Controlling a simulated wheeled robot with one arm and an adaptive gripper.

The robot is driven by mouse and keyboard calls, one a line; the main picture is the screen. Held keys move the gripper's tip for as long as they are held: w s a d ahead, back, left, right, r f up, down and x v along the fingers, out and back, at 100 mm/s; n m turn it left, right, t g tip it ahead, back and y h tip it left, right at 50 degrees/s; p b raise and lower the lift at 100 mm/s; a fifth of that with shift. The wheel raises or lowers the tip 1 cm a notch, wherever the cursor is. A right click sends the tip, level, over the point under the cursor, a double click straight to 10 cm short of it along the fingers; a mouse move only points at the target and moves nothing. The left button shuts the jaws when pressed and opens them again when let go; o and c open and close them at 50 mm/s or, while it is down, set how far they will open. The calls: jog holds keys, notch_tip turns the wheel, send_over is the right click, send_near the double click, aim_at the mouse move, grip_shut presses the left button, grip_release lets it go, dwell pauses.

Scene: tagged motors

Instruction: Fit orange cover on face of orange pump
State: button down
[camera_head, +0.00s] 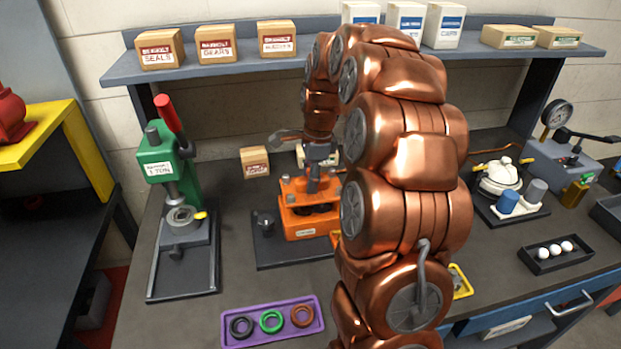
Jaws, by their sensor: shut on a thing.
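The orange pump (303,226) sits on a dark base plate left of my arm, with a small label on its front. Dark round parts show in its upper face. An orange plate, which looks like the orange cover (293,189), is just above and behind that face. My gripper (314,182) points down and is shut on this cover. My arm hides the right side of the pump, and I cannot tell whether the cover touches it.
A green press (165,170) with a red lever stands to the left. A purple tray (232,339) with black, green and brown rings lies in front. A small box (255,161) stands behind the pump. A shelf (232,56) with boxes runs above. Bare bench lies between press and pump.

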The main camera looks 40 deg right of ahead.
jog(key=shift+f+b, duration=1.45)
jog(key=shift+f, duration=1.4)
dwell(0.5)
jog(key=c, duration=0.7)
grip_release()
jog(key=shift+o, duration=0.2)
jog(key=shift+r+p, duration=0.4)
jog(key=shift+r, duration=2.55)
jog(key=shift+s+d+r, duration=0.1)
jog(key=shift+d+r, duration=0.15)
jog(key=shift+r, duration=1.75)
jog(key=shift+s+d+r, duration=0.1)
jog(key=shift+d+r, duration=0.1)
jog(key=shift+r, duration=1.8)
jog(key=shift+s+d+r, duration=0.1)
jog(key=shift+d+r, duration=0.15)
jog(key=shift+r, duration=1.75)
